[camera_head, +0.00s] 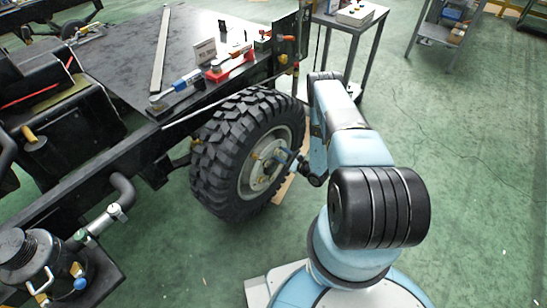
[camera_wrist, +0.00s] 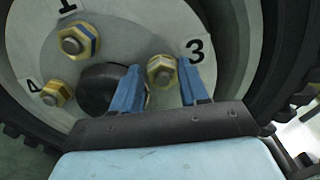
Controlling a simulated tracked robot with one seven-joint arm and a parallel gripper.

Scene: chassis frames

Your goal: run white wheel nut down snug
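The wheel (camera_head: 222,160) is mounted on the chassis, and its pale hub faces my arm. In the wrist view the hub face (camera_wrist: 165,22) carries a nut (camera_wrist: 161,71) beside the label 3, a yellow nut with a blue mark (camera_wrist: 79,40) beside the label 1, and a yellow-and-white nut (camera_wrist: 57,94) beside the label 4. The nut by 3 looks pale yellow and white. My gripper (camera_wrist: 159,65) is open, with its two blue fingers on either side of the nut by 3 and small gaps showing. In the head view my gripper (camera_head: 291,164) is at the hub, partly hidden.
A dark centre cap (camera_wrist: 108,88) sits close to the left finger. The tyre (camera_wrist: 285,60) rings the hub. The chassis deck (camera_head: 130,50) above holds a red tray (camera_head: 232,67) and tools. A side table (camera_head: 350,18) stands behind; green floor is clear at right.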

